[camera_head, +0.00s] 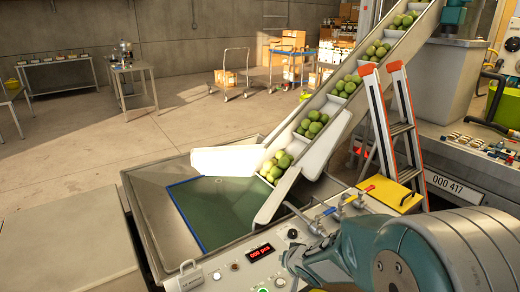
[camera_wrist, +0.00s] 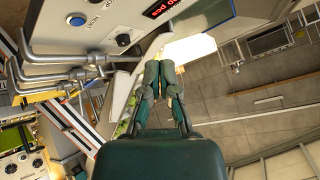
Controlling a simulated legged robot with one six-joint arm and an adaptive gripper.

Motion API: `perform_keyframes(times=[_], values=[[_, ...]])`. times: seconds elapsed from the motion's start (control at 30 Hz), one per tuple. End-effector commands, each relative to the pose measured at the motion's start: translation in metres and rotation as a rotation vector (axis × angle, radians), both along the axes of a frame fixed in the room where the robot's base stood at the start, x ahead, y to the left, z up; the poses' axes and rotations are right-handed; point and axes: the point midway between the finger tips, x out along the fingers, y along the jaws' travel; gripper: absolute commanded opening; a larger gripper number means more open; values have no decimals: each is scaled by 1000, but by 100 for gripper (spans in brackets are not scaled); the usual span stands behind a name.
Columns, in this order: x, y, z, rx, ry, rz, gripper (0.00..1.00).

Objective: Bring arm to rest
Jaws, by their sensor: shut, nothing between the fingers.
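My gripper (camera_wrist: 159,78) shows in the wrist view with its two green fingers together and nothing between them. It is beside the control panel (camera_wrist: 100,15), which has a blue button, a black knob and a red display. In the head view my teal arm (camera_head: 400,250) crosses the lower right, in front of the control panel (camera_head: 225,268). A small part of the arm's end is near the panel's valve levers, and the fingers cannot be made out clearly there.
A conveyor (camera_head: 335,105) carrying green fruit slopes down to a metal hopper (camera_head: 150,215). An orange stepladder (camera_head: 377,125) stands right of it, by a yellow box (camera_head: 390,190). Metal valve levers (camera_head: 335,207) stick up behind the panel. Open floor (camera_head: 110,130) lies at the left back.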

Motion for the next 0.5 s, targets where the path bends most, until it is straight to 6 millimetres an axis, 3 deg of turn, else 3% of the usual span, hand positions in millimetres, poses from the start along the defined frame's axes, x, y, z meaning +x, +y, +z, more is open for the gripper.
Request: perform_keyframes(times=[0.03,0.2,0.5], values=[[-5,-13,20,-43,-19,-26,0],[-31,-50,67,-175,-20,-98,0],[-111,-92,127,-306,68,-153,0]])
